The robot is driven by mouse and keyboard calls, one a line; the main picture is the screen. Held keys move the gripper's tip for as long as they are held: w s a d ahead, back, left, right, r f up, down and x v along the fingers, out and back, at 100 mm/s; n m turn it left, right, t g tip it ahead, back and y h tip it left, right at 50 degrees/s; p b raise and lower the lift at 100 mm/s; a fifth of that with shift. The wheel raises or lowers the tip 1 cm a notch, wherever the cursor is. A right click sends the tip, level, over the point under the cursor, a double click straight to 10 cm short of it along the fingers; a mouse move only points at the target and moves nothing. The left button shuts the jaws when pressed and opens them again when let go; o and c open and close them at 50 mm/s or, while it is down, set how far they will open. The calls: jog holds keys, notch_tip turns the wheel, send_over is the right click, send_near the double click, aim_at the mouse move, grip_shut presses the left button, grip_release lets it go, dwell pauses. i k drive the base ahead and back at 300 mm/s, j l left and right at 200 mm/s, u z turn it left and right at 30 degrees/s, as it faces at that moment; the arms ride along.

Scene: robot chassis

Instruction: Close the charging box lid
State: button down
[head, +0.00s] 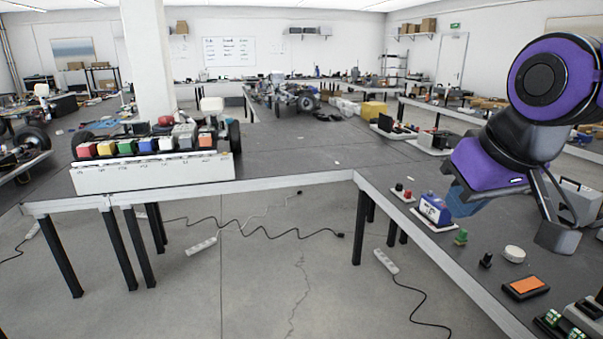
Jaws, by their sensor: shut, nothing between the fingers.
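My gripper (557,238) is at the right of the head view, above the right-hand table. Its grey fingers are shut and empty, under my purple and black arm. A grey case with a handle (583,199) stands behind the fingers and is partly hidden by them. It may be the charging box, but I cannot tell for sure, nor how its lid stands. A blue block-like shape (466,197) shows under the purple part of my arm; I cannot tell what it is. I cannot tell whether my gripper touches anything.
The right-hand table (400,222) also holds a blue-and-white device (434,209), a white round piece (514,254), an orange-topped pad (526,287) and small green parts. A white rack with several coloured blocks (150,172) stands on the left table. Open floor lies between the tables.

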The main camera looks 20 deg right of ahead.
aim_at(587, 202)
jog(key=i+j+z, duration=0.1)
jog(key=i, duration=1.5)
jog(key=i+z, duration=0.5)
jog(key=z, duration=0.2)
jog(key=i+j+z, duration=0.2)
jog(key=z, duration=0.15)
jog(key=i+z, duration=0.2)
jog(key=z, duration=0.25)
jog(key=i+z, duration=0.2)
jog(key=z, duration=0.25)
jog(key=i+j+z, duration=0.15)
jog(key=z, duration=0.35)
jog(key=i+j+z, duration=0.15)
jog(key=z, duration=0.3)
